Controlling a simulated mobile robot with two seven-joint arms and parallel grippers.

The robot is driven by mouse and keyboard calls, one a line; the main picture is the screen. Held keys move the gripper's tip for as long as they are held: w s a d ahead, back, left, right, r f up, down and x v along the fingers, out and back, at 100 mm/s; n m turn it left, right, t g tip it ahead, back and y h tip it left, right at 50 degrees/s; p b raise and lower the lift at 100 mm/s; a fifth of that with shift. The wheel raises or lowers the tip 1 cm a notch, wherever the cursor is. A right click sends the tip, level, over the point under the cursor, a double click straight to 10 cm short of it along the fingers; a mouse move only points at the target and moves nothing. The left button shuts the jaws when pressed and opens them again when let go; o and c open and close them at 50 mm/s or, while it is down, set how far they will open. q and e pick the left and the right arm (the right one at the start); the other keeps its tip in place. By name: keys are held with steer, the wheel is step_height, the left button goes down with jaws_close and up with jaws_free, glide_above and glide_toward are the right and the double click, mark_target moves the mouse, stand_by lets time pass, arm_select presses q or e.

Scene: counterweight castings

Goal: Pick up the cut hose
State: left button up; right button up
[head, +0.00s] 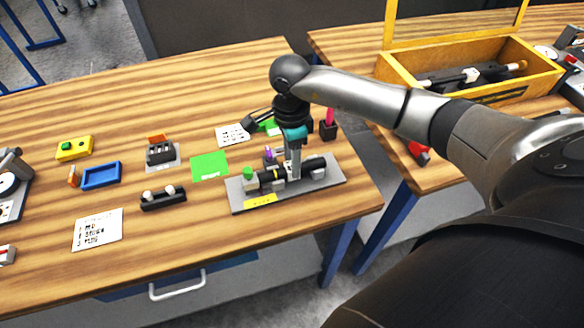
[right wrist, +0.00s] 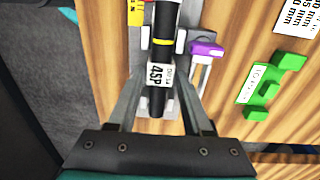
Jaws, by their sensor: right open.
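The cut hose (head: 266,178) is black with a yellow band and lies in holders on a grey plate (head: 241,201) near the front right of the wooden table. In the right wrist view the hose (right wrist: 166,48) carries a white label reading 4SP. My right gripper (head: 292,177) points down over the hose from above. In the right wrist view its open fingers (right wrist: 158,98) stand on either side of the hose, around the label. I cannot tell whether they touch it. My left gripper is out of view.
Beside the hose are a purple-topped tool (right wrist: 205,48) and a green block (right wrist: 276,85). A green card (head: 209,166), a black holder (head: 163,200) and a blue tray (head: 101,176) lie to the left. A yellow wooden box (head: 545,78) stands on the other table, across a gap.

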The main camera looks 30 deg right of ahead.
steer(key=shift+f, duration=0.7)
jaws_close()
steer(key=shift+r, duration=0.15)
